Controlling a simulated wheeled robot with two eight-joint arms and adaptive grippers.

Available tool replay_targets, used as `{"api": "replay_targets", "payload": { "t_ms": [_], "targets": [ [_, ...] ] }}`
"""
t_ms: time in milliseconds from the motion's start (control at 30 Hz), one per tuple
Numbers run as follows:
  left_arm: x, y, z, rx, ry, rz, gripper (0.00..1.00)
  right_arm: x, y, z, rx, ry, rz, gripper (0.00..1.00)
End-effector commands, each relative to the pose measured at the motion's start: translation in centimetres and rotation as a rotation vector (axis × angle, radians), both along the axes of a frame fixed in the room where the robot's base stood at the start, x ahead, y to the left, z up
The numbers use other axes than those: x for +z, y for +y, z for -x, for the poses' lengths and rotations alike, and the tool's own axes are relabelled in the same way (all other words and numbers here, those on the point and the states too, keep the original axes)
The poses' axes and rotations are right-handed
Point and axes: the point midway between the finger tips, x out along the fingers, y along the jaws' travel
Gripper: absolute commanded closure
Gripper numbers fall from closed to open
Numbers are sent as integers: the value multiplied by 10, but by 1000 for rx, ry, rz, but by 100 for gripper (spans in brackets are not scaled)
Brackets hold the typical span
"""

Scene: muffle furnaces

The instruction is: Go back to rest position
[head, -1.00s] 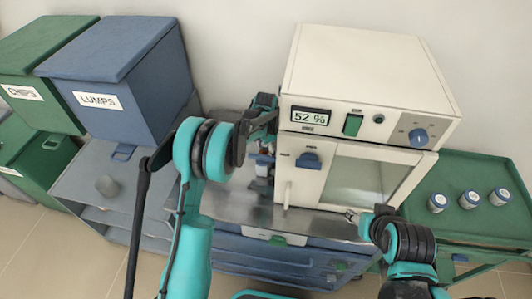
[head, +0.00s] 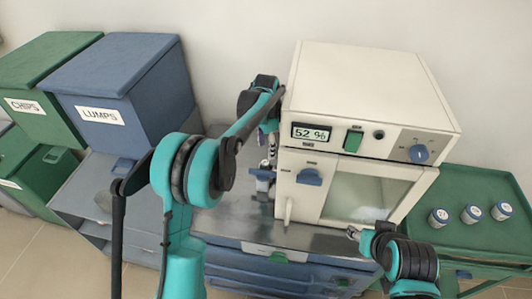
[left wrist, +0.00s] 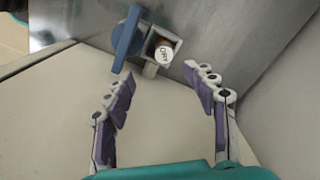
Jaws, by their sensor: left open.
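My left arm rises from the lower left in the head view and bends toward the left side of the white furnace (head: 375,90). My left gripper (left wrist: 160,72) is open and empty in the left wrist view. Beyond its fingertips are a blue handle (left wrist: 127,38) and a small square holder (left wrist: 151,66) with a round piece marked DRY (left wrist: 164,52).
The furnace reads 52 % and its door (head: 365,198) is shut. Blue LUMPS (head: 120,90) and green CHIPS (head: 40,75) bins stand at left. Several small jars sit on the green tray (head: 465,185) at right. The grey bench top (head: 225,215) is mostly clear.

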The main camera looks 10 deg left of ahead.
Motion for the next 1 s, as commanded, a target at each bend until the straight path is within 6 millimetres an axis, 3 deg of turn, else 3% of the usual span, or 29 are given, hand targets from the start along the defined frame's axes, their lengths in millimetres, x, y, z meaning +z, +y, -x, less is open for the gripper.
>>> {"api": "replay_targets", "payload": {
  "t_ms": [567, 767, 1000],
  "targets": [
    [6, 1, 4, 13, -9, 0, 44, 0, 0, 0, 0, 0, 0, 51],
    [46, 10, 41, 133, -90, 11, 44, -1, 0, 0, 0, 0, 0, 51],
    [92, 25, 118, 359, -241, 53, 44, -2, 0, 0, 0, 0, 0, 51]
  ]
}}
